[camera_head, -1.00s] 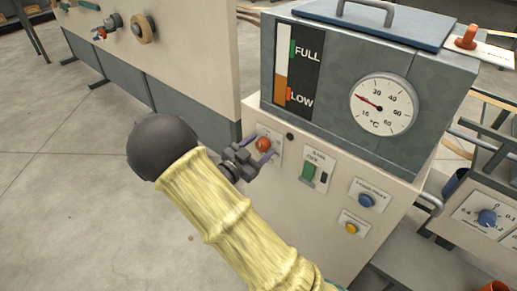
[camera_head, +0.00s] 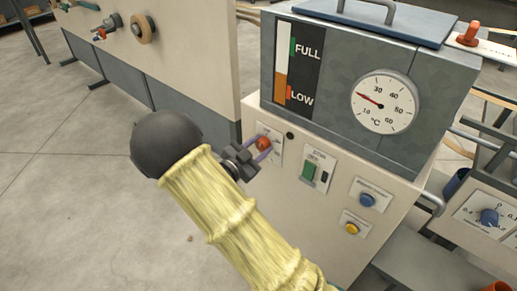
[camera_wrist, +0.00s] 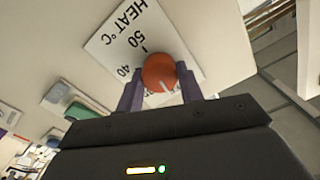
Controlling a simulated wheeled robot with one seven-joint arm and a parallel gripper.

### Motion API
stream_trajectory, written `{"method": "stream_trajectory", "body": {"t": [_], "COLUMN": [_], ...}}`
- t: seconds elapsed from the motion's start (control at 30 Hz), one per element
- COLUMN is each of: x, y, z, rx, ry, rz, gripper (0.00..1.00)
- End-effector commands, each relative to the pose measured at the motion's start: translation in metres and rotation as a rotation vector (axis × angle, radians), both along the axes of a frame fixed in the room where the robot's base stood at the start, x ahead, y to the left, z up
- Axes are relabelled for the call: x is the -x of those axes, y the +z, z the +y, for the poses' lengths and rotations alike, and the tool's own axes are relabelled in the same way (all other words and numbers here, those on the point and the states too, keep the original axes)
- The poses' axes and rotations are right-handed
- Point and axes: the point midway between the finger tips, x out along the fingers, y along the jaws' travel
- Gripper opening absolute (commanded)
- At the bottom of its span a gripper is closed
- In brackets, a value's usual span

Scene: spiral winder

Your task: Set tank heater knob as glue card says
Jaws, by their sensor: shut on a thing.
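The tank heater knob (camera_head: 263,143) is orange-red and sits on a white plate on the front of the cream cabinet. In the wrist view the knob (camera_wrist: 159,72) has a white pointer line, seen at its lower right edge, and its plate (camera_wrist: 125,45) reads "HEAT °C" with 40 and 50 legible. My gripper (camera_wrist: 161,92) is shut on the knob, with one purple finger on each side. It also shows in the head view (camera_head: 262,152). The dial thermometer (camera_head: 385,102) above has its red needle between 20 and 30. I cannot make out a glue card.
The tank's level strip (camera_head: 287,70) runs from FULL to LOW. A green switch (camera_head: 310,171), a blue button (camera_head: 367,199) and a yellow button (camera_head: 351,228) are right of the knob. A blue dial (camera_head: 489,217) is further right. Open floor lies at left.

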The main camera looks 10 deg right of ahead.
Motion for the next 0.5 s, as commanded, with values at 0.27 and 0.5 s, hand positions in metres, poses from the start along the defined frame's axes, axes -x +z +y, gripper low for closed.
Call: {"method": "stream_trajectory", "body": {"t": [0.27, 0.5], "x": [0.0007, 0.0010], "y": [-0.0049, -0.0062], "z": [0.0000, -0.0004], "rx": [-0.136, -0.271], "ry": [0.000, 0.000], "rz": [-0.184, -0.369], "gripper": [0.14, 0.14]}}
